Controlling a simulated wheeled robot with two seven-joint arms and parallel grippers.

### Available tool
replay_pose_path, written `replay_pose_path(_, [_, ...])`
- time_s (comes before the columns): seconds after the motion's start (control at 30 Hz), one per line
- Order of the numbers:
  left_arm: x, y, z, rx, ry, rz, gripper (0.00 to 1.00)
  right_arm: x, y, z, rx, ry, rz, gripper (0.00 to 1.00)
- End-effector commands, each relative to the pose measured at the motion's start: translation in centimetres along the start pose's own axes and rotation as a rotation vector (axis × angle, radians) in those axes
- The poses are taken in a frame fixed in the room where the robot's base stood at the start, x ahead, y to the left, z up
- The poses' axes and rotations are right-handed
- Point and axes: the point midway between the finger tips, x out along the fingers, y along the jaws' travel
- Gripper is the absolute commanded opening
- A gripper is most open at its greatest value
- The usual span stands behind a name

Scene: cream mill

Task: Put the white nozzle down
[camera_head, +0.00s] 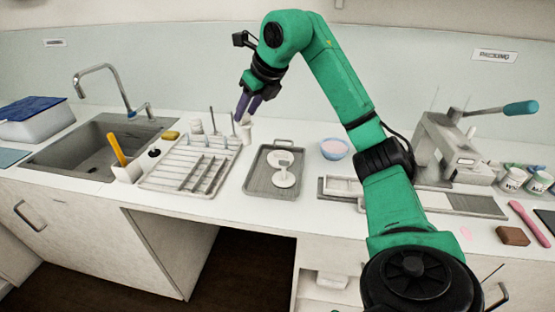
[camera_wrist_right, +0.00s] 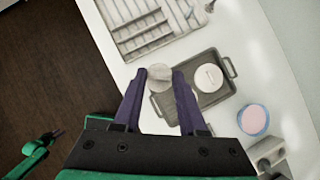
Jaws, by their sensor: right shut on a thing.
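The white nozzle (camera_wrist_right: 160,73) sits between the fingertips of my right gripper (camera_wrist_right: 160,76) in the wrist view, and the gripper is shut on it. In the head view my right gripper (camera_head: 248,108) points down at the back of the counter, between the drying rack and the grey tray. A small white piece (camera_head: 246,131) shows just under its fingertips there; a gap to the counter cannot be judged. A green arm part with a dark end (camera_wrist_right: 52,135), seemingly my left arm, shows low at the left of the wrist view; its jaws are too small to read.
The grey tray (camera_head: 258,187) carries white round parts. The drying rack (camera_head: 160,180) with upright pegs is left of it, beside the sink (camera_head: 60,158). A blue bowl (camera_head: 334,149) stands right of the tray. A grey lever machine (camera_head: 440,145) stands further right.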

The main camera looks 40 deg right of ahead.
Motion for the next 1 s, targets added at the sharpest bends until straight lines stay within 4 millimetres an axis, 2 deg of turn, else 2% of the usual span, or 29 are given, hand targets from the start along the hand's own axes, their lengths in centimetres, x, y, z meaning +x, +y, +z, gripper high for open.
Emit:
replay_pose_path(0.1, [0.4, 0.2, 1.6, -0.001, -0.024, 0.003, 0.41, -1.7, -1.6, 0.5, 0.15, -0.001, -0.093, 0.0])
replay_pose_path(0.2, [0.7, 0.3, 2.3, -0.001, -0.035, 0.004, 0.41, -1.4, -2.2, 0.1, 0.196, 0.006, -0.124, 0.0])
replay_pose_path(0.27, [1.1, 0.3, 2.3, -0.001, -0.035, 0.004, 0.41, -0.2, -2.3, -0.7, 0.2, 0.011, -0.128, 0.0])
replay_pose_path(0.6, [3.4, 0.2, 1.9, -0.001, -0.024, 0.002, 0.41, 9.1, -2.1, -6.9, 0.195, 0.015, -0.124, 0.0])
replay_pose_path(0.7, [3.5, 0.2, 1.8, -0.001, -0.023, 0.002, 0.41, 10.9, -2.1, -8.0, 0.195, 0.011, -0.122, 0.0])
replay_pose_path(1.0, [3.5, 0.3, 1.8, -0.001, -0.022, 0.003, 0.41, 14.6, -2.1, -10.3, 0.195, 0.008, -0.122, 0.0])
